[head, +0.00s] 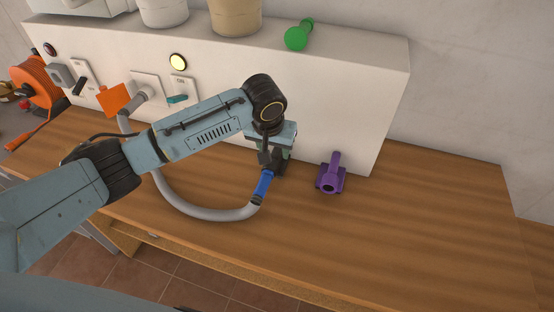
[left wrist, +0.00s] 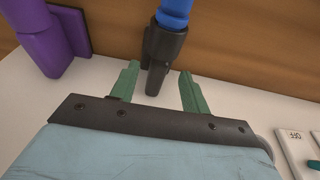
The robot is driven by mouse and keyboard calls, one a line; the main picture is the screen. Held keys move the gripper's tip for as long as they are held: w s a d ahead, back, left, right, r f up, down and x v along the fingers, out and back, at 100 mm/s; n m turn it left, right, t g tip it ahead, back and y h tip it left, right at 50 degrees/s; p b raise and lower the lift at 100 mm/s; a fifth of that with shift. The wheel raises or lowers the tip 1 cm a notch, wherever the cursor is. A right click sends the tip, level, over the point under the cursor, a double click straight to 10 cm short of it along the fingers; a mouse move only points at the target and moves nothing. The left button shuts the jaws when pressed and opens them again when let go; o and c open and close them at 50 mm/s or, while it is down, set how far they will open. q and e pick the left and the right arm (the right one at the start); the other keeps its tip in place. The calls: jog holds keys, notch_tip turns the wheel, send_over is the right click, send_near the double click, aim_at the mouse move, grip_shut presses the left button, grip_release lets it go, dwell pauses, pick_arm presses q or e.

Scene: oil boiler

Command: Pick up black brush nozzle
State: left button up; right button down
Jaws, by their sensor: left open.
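The black brush nozzle (head: 279,170) is joined to a blue tube piece (head: 264,184) at the end of a grey hose. It stands by the white box's front face, partly hidden by my left gripper (head: 281,153) in the head view. In the left wrist view the black nozzle (left wrist: 163,50) points between the two green fingers of my left gripper (left wrist: 160,67), with the blue piece (left wrist: 175,8) above. The fingers are apart, with a visible gap on each side of the nozzle's end. My right gripper is not in view.
A purple nozzle (head: 331,176) stands just right of my gripper on the wooden table (head: 430,235). The white box (head: 330,95) rises behind, with a green piece (head: 298,35) on top. The grey hose (head: 205,214) curves below my arm. The table's right side is clear.

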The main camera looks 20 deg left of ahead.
aim_at(275, 151)
pick_arm(q)
jog(key=x, duration=0.4)
jog(key=shift+w+d+f, duration=0.1)
jog(key=shift+w+f, duration=0.05)
grip_shut()
